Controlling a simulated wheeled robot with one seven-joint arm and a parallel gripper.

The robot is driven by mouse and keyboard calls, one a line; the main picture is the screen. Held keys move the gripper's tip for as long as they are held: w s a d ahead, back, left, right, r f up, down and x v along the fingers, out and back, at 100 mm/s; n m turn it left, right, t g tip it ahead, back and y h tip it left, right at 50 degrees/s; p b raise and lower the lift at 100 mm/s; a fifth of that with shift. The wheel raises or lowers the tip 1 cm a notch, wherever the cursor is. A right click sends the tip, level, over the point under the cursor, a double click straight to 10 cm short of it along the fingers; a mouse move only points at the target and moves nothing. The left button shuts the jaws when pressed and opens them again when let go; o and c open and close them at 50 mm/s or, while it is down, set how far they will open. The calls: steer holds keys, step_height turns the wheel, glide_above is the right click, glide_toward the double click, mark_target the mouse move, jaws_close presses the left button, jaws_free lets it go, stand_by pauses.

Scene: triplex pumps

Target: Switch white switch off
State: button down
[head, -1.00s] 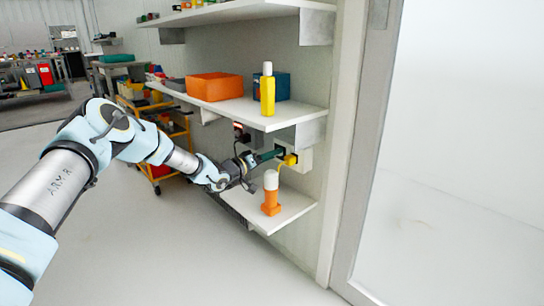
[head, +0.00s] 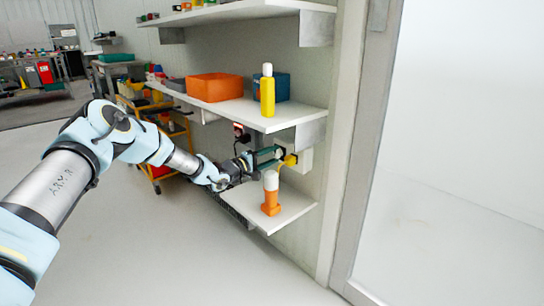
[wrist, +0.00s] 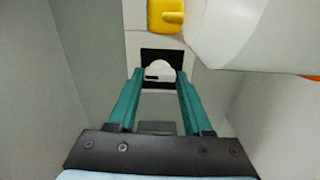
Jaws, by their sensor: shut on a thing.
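The white switch (wrist: 160,72) sits on a black square in a pale wall panel, at the upper middle of the wrist view. My gripper (wrist: 161,78) has its two green fingers on either side of the switch, shut on it. In the head view my gripper (head: 279,155) reaches the wall panel (head: 304,158) under the middle shelf. The switch itself is hidden there by the fingers.
A yellow plug (wrist: 166,15) is beside the switch on the panel. An orange bottle with a white top (head: 271,194) stands on the lower shelf (head: 291,208), close to my gripper. The middle shelf (head: 236,110) is just above.

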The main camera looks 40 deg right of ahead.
steer(key=shift+f+n, duration=0.1)
steer(key=shift+n, duration=0.3)
steer(key=shift+c, duration=1.6)
jaws_free()
steer(key=a+p, duration=0.2)
steer(key=a, duration=0.8)
steer(key=shift+w+a, duration=0.3)
steer(key=shift+a, duration=0.1)
